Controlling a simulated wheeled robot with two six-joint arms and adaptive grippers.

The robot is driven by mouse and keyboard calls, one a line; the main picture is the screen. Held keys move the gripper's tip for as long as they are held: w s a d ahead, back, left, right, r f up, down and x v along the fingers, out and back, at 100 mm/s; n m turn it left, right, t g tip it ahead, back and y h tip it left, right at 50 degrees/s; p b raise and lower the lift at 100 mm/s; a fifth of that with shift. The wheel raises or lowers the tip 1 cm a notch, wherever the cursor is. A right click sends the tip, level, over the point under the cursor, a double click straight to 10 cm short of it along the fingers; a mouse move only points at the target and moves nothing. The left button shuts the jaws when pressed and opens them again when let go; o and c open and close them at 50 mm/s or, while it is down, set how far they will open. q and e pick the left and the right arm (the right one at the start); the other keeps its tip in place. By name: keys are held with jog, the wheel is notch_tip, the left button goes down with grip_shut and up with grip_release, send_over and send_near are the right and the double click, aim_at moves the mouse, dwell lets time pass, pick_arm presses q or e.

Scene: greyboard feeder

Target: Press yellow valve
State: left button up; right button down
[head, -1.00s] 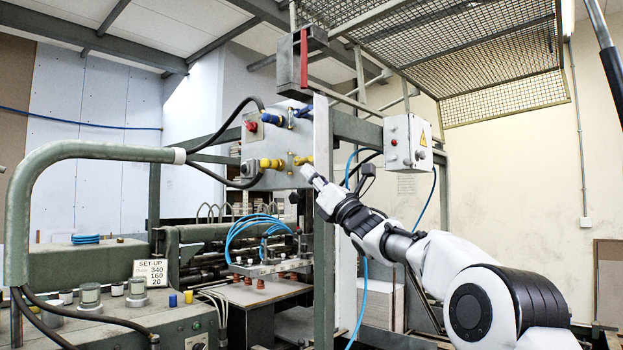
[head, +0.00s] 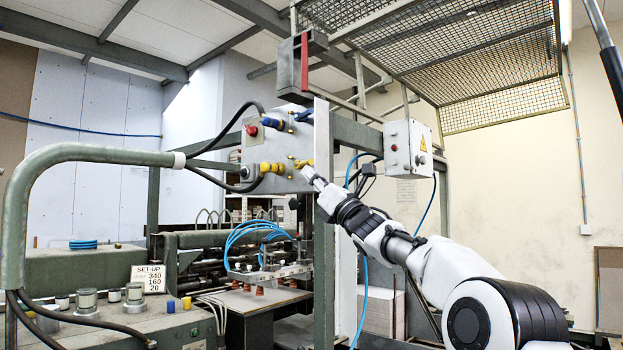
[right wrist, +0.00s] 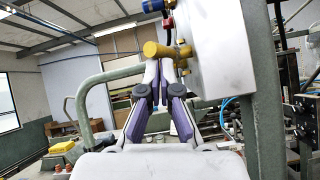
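The yellow valve (head: 304,163) is on the lower right of the grey control panel (head: 284,148), beside the panel's right edge. In the right wrist view the yellow valve (right wrist: 166,50) has a round, thick end and lies just beyond my fingertips. My right gripper (head: 309,174) reaches up to it from the lower right. In the right wrist view the fingers of my right gripper (right wrist: 160,66) are close together, with nothing seen held between them. The tips overlap the valve's lower edge in the picture; I cannot tell whether they touch it. My left gripper is not in view.
A blue valve (head: 304,115) sits above the yellow one. A green post (head: 323,230) and a grey switch box (head: 406,148) stand close to my right arm.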

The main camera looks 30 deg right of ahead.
jog(key=b+v, duration=1)
jog(key=v, duration=0.1)
jog(key=shift+s+a+b, duration=0.25)
jog(key=shift+s+b, duration=0.1)
jog(key=shift+f, duration=0.15)
